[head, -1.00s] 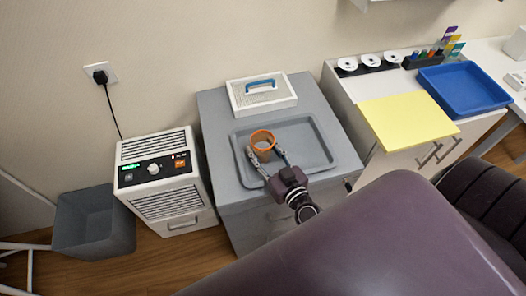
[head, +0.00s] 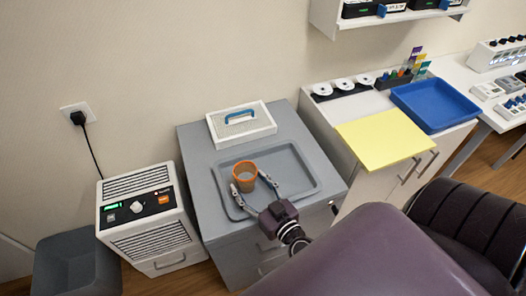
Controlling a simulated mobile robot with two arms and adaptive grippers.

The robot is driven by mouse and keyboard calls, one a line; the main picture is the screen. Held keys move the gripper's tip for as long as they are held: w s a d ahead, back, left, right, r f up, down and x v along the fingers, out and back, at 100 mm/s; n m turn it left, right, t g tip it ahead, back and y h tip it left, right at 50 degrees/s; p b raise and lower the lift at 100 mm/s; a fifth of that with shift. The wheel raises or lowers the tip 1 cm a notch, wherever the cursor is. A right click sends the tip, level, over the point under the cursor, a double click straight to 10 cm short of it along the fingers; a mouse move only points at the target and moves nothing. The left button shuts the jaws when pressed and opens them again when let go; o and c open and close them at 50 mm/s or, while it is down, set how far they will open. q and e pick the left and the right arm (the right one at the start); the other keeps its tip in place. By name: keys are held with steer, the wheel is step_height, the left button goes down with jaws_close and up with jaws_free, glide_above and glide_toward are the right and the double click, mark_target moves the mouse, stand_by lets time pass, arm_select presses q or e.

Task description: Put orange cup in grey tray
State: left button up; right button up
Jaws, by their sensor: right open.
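The orange cup (head: 244,183) stands upright inside the grey tray (head: 310,174), toward the tray's left part. The tray lies on top of a grey cabinet. My right gripper (head: 253,193) is open, its fingers spread wide over the tray. One fingertip is just below the cup and the other just to its right; the cup looks free of them. My left gripper is not in view.
A white case with a blue handle (head: 240,124) lies behind the tray. A yellow sheet (head: 385,138) and a blue tray (head: 434,104) are on the white cabinet at right. A white heater-like unit (head: 150,220) and a grey bin (head: 78,265) stand at left.

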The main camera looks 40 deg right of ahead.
steer(key=s, duration=0.3)
steer(key=s+r, duration=0.1)
steer(key=s, duration=0.2)
steer(key=s+b, duration=0.1)
steer(key=s, duration=0.2)
steer(key=shift+s+r, duration=0.25)
steer(key=shift+s, duration=0.15)
steer(key=shift+a, duration=0.1)
